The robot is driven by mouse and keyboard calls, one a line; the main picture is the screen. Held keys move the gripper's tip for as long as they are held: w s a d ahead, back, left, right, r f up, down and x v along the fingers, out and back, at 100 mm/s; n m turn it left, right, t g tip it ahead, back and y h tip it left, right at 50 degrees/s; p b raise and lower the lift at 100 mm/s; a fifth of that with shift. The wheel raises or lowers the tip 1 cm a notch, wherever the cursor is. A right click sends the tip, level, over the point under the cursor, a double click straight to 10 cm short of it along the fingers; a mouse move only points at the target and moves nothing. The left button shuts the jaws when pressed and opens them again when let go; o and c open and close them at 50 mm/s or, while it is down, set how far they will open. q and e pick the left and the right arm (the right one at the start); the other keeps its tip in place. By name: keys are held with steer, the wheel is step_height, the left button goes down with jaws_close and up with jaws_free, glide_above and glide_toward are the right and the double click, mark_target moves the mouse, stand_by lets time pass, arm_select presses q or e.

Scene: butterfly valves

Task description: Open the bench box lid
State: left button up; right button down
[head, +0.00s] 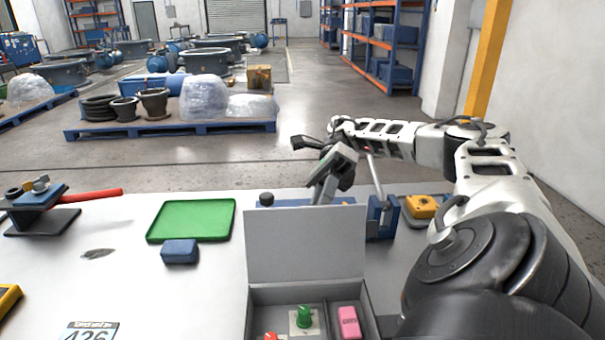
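The grey bench box (252,312) stands at the bottom centre of the head view. Its lid (305,245) is raised, standing roughly upright at the far side of the box. Inside are a green knob (304,316), a red knob (270,336) partly cut off by the frame, and a pink block (348,322). My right gripper (325,180) is beyond and above the lid's top edge, near its right part. Its fingers overlap in this view, so their opening is unclear, as is any contact with the lid. My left gripper is out of view.
The white bench holds a green tray (192,219), a blue block (180,251), a red-handled tool (95,196) at left and a yellow device (422,207) at right. A blue holder (381,217) stands right of the lid. Bare bench lies left of the box.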

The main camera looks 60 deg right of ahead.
steer(key=shift+s+a+f, duration=0.1)
steer(key=shift+a+f, duration=0.1)
steer(key=shift+f, duration=0.9)
steer(key=c, duration=1.2)
jaws_free()
steer(key=shift+w+f, duration=0.1)
steer(key=shift+w, duration=0.1)
